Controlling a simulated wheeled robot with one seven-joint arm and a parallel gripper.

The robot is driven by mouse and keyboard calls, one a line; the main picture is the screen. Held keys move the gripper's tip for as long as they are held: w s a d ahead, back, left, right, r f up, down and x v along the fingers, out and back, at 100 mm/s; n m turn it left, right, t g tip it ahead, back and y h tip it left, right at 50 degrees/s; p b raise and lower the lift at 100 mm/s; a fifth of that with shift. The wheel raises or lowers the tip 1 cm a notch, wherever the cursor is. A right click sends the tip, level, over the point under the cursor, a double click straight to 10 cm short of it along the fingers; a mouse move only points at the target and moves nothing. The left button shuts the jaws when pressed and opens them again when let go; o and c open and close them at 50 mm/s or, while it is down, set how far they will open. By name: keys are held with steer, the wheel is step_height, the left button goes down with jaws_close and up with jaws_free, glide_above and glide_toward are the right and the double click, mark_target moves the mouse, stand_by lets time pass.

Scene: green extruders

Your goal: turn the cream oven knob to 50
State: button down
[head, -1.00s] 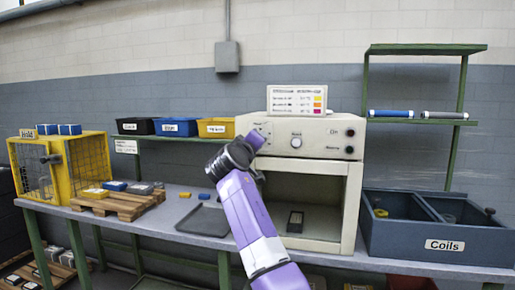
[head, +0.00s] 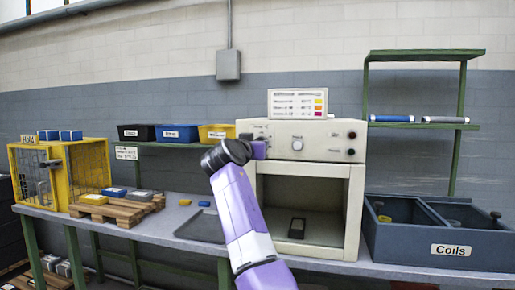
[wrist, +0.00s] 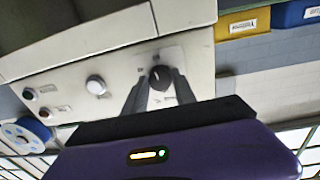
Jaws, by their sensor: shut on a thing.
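The cream oven (head: 352,205) stands on the bench with its control panel along the top. In the wrist view, where the picture is turned over, a dark round knob (wrist: 160,75) with a pale pointer line sits on a light dial plate. My gripper (wrist: 160,84) is shut on this dark knob, one finger on each side. The dial's numbers are too small to read. A pale round button or knob (wrist: 96,85) is beside it, apart from the fingers. In the head view my gripper (head: 262,143) is at the panel's left end, and my arm hides the dark knob.
A settings chart (head: 297,103) stands on the oven. The oven's open cavity holds a dark block (head: 296,228). A blue bin marked Coils (head: 450,250) is to the right. A yellow cage (head: 88,165) and a pallet (head: 118,209) are to the left.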

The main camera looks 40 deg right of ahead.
steer(key=shift+f+m, duration=0.2)
steer(key=shift+m, duration=0.8)
steer(key=c, duration=1)
jaws_free()
steer(key=shift+r, duration=0.15)
steer(key=shift+a, duration=0.1)
steer(key=shift+v, duration=3.85)
steer(key=shift+r, duration=0.1)
